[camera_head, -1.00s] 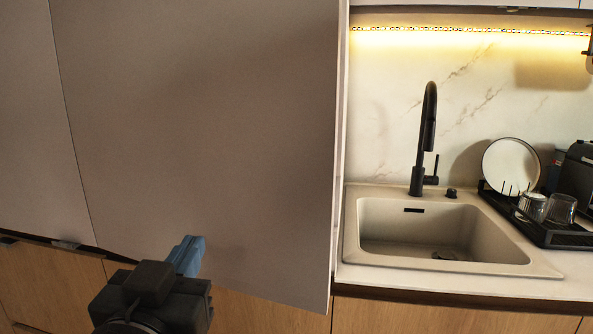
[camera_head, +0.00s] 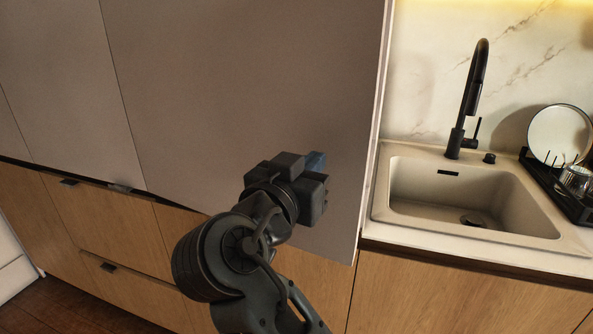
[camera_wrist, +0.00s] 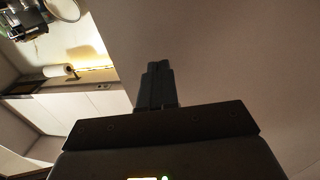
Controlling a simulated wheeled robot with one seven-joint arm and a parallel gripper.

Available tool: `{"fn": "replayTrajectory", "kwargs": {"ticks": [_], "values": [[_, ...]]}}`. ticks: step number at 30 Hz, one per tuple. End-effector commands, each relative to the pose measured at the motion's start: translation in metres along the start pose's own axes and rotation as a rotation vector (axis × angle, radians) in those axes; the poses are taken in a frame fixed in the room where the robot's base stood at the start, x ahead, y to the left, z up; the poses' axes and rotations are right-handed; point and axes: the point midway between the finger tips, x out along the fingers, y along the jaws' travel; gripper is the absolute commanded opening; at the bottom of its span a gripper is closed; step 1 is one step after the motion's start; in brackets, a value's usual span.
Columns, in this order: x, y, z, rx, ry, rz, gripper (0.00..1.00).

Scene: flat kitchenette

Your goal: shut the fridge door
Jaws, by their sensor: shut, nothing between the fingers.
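The fridge door appears to be the large plain grey panel (camera_head: 240,80). Its right edge stands beside the sink counter, and its lower right corner overlaps the wooden fronts below, so it seems to stand out from the cabinet line. My gripper (camera_head: 316,160) is in front of the panel's lower right part, with its blue-grey fingers shut and empty. The wrist view shows the shut fingers (camera_wrist: 156,75) over the pale panel surface (camera_wrist: 235,60), near the panel's edge. I cannot tell whether the fingertips touch it.
A sink (camera_head: 465,195) with a black tap (camera_head: 473,100) is set in the counter at right. A dish rack (camera_head: 550,185) with a plate (camera_head: 560,133) stands beyond it. Wooden fronts (camera_head: 450,295) run below. Some floor (camera_head: 60,305) shows at lower left.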

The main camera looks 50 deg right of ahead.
Motion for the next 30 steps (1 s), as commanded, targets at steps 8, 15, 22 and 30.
{"fn": "replayTrajectory", "kwargs": {"ticks": [8,15,22,30], "values": [[0.027,0.001,-0.001,-0.001,0.001,0.000,0.00],[0.029,0.000,0.000,0.001,0.000,-0.001,0.00],[0.036,0.000,0.002,0.001,-0.001,0.001,0.00],[0.093,0.000,0.003,0.002,-0.001,0.005,0.00]]}}
